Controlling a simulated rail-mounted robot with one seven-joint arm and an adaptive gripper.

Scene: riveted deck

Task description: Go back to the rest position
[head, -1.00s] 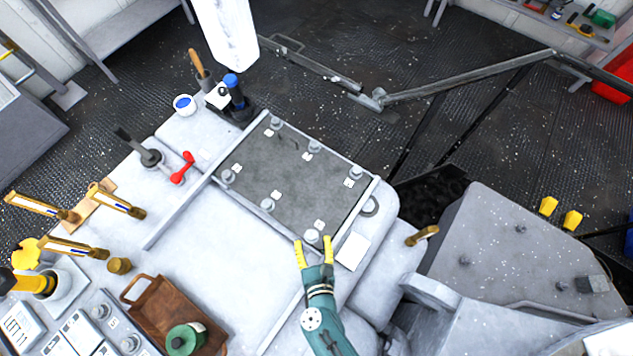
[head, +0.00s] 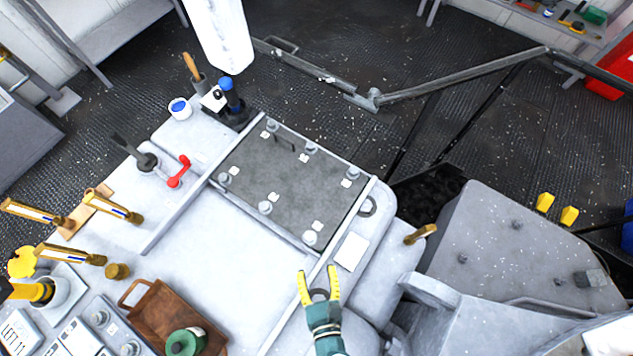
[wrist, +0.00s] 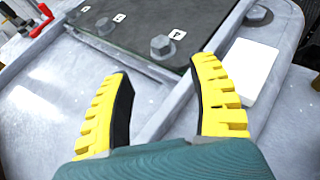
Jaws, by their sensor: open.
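My gripper (head: 319,286) has yellow fingers and a teal body. It is open and empty, over the pale worktop just in front of the near corner of a dark bolted plate (head: 262,187). In the wrist view my gripper (wrist: 165,100) has its two fingers spread apart with nothing between them. The plate (wrist: 125,40) lies beyond the fingertips there, with a hex bolt (wrist: 162,46) near its corner. In the head view several bolts with small white labels stand along the plate's edges.
A brown tray (head: 141,311) and a green-topped container (head: 184,342) are at the lower left. A red handle (head: 179,172), a blue-topped tool (head: 230,95) and brass levers (head: 113,207) stand around the worktop. The worktop's middle left is clear.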

